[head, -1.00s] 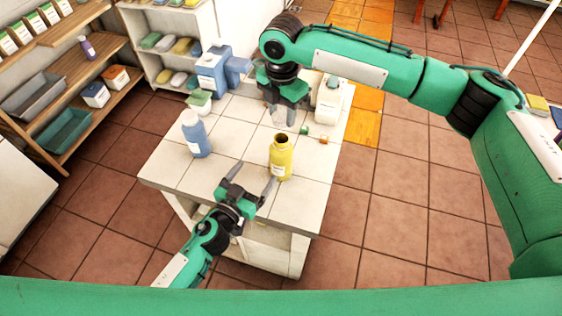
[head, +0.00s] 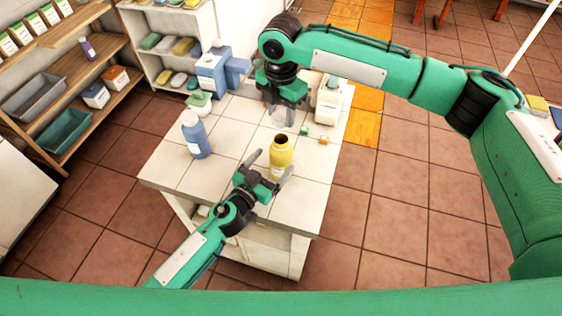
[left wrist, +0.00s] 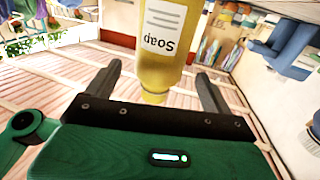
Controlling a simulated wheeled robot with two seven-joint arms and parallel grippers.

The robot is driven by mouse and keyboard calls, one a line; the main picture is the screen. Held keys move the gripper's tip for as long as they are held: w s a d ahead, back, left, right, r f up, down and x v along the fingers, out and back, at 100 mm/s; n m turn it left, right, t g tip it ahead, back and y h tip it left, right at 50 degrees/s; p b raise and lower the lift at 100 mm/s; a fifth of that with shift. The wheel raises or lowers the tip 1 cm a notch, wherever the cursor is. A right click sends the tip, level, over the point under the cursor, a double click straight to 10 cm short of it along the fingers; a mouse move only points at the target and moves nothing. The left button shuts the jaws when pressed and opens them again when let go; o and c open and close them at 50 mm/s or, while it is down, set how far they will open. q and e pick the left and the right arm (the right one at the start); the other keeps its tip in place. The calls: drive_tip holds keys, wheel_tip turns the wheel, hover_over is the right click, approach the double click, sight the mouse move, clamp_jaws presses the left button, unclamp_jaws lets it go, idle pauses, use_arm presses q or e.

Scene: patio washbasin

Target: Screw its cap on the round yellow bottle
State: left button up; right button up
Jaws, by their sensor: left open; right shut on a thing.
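The round yellow bottle (head: 281,152) stands upright and open-mouthed on the white tiled table. My right gripper (head: 286,103) is above and behind the bottle, pointing down. It is shut on a small pale thing that looks like the cap; the fingers hide most of it.
A blue bottle (head: 196,135) stands at the left of the table (head: 180,172). A blue dispenser (head: 215,68) and a white container (head: 330,100) stand at the back. A small green block (head: 304,130) and an orange block (head: 323,141) lie right of the yellow bottle.

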sight(284, 149)
use_arm(q)
drive_tip(key=x, duration=0.6)
drive_tip(key=shift+w+d, duration=0.2)
drive_tip(key=shift+w, duration=0.1)
drive_tip(key=c, duration=1.5)
use_arm(e)
drive_tip(key=shift+f, duration=2.5)
drive_tip(key=shift+f, duration=0.1)
drive_tip(key=shift+f, duration=0.75)
drive_tip(key=shift+f, duration=0.6)
